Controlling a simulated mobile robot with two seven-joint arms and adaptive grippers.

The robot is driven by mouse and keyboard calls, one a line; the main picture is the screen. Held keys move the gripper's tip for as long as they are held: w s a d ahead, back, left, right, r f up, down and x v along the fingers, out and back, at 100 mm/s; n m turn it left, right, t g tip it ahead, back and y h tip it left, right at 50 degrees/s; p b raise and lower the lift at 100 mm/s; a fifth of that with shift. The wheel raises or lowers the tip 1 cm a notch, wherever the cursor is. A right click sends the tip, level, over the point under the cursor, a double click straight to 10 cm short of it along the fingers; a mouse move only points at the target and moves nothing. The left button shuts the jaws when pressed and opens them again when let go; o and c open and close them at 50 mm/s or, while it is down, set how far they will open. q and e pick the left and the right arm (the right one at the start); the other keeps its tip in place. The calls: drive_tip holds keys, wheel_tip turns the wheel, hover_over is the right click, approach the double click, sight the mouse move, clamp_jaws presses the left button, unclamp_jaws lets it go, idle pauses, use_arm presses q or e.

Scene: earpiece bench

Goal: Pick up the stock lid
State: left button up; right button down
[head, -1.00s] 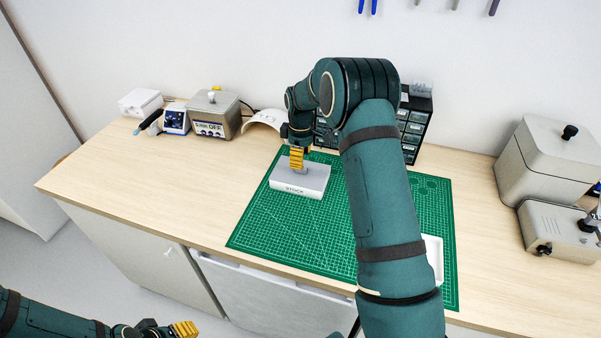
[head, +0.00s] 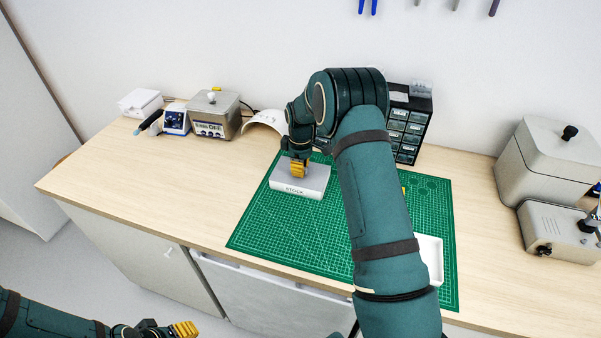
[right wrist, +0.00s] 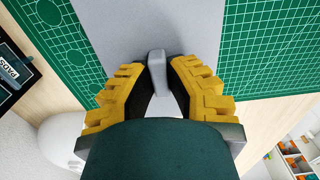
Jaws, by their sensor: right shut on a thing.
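The stock lid (head: 316,178) is the grey top of a box labelled STOCK (head: 296,190), which sits on the green cutting mat. My right gripper (head: 299,169) is over the lid with its yellow fingers pointing down. In the right wrist view the yellow fingers (right wrist: 158,85) are shut on the lid's grey handle (right wrist: 156,62), one on each side. The lid looks seated on the box, though a small gap cannot be ruled out. My left gripper (head: 185,329) is at the bottom left, off the bench; its jaw opening is not clear.
The green mat (head: 280,235) is clear in front of the box. A white tray (head: 431,262) lies partly behind my right arm. A drawer cabinet (head: 408,135) stands behind, and a grey boxed device (head: 214,115) stands back left. Grey machines (head: 550,165) stand at right.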

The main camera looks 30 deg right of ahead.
drive_tip(key=shift+r, duration=0.1)
wheel_tip(320, 180, up, 9)
drive_tip(key=shift+r, duration=0.1)
wheel_tip(320, 180, up, 5)
drive_tip(key=p, duration=0.3)
drive_tip(key=shift+f, duration=0.2)
idle(0.3)
drive_tip(key=shift+s+f, duration=0.1)
drive_tip(key=shift+f, duration=0.05)
